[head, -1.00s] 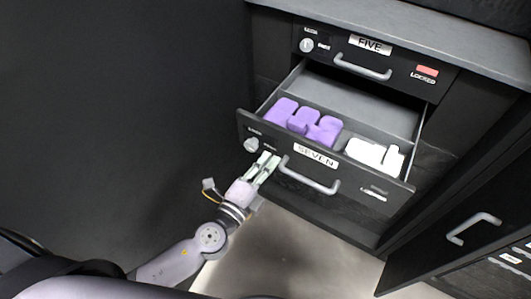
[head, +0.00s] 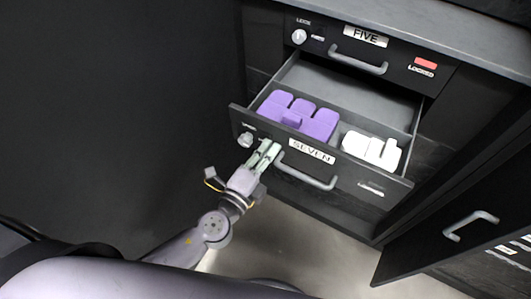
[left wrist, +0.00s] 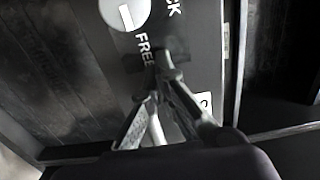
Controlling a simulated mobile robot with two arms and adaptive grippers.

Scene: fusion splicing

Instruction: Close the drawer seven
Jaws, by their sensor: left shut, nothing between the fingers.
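Drawer seven (head: 350,179) is pulled out below drawer five, its front labelled SEVEN, with a grey bar handle (head: 306,178) and a round lock knob (head: 245,139). Purple blocks (head: 318,124) and white blocks (head: 372,150) lie inside it. My left gripper (head: 268,150) is shut and empty, with its fingertips at the drawer front between the knob and the handle. In the left wrist view the gripper (left wrist: 162,62) is close to the drawer front (left wrist: 190,30), beside the word FREE. I cannot tell whether the tips touch it. My right gripper is not in view.
Drawer five (head: 400,66) above is closed and has a red LOCKED marker (head: 426,64). A dark cabinet front with a grey handle (head: 470,225) stands at the lower right. A dark wall (head: 110,100) fills the left. Bare floor (head: 320,250) lies below the drawer.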

